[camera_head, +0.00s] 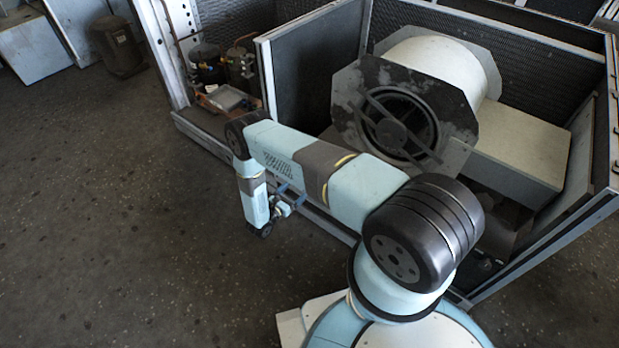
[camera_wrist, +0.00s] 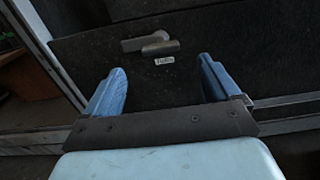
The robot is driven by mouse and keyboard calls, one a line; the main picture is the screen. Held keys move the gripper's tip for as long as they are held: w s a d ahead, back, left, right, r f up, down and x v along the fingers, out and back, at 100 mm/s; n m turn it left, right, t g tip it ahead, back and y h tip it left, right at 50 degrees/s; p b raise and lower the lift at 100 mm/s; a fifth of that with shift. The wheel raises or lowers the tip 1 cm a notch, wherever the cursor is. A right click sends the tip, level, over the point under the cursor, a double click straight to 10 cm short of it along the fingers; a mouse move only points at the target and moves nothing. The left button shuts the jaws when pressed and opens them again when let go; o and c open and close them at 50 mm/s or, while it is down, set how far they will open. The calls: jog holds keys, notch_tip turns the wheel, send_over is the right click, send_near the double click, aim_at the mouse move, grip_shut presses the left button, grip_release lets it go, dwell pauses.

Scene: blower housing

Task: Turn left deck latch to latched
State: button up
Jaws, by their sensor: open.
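In the wrist view a small grey latch handle (camera_wrist: 158,47) sits on a dark panel (camera_wrist: 235,45), with a small white label (camera_wrist: 164,61) just below it. A second grey piece lies beside the handle at its upper left; I cannot tell how the two are joined. My gripper (camera_wrist: 162,78) is open, its two blue fingers apart and pointing at the panel, one on each side of the latch. Nothing is between the fingers. The gap in depth to the latch is hard to tell. In the head view my gripper (camera_head: 288,200) is small beside the housing's front edge, and the latch is hidden.
The open blower housing holds a white drum with a dark round fan opening (camera_head: 398,122) and a pale box (camera_head: 520,150). A light metal post (camera_head: 267,75) stands left of it. Compressor parts (camera_head: 225,70) sit further left.

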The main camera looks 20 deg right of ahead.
jog(key=x, duration=0.9)
jog(key=shift+w+d, duration=0.2)
jog(key=shift+d, duration=0.1)
jog(key=shift+c, duration=0.3)
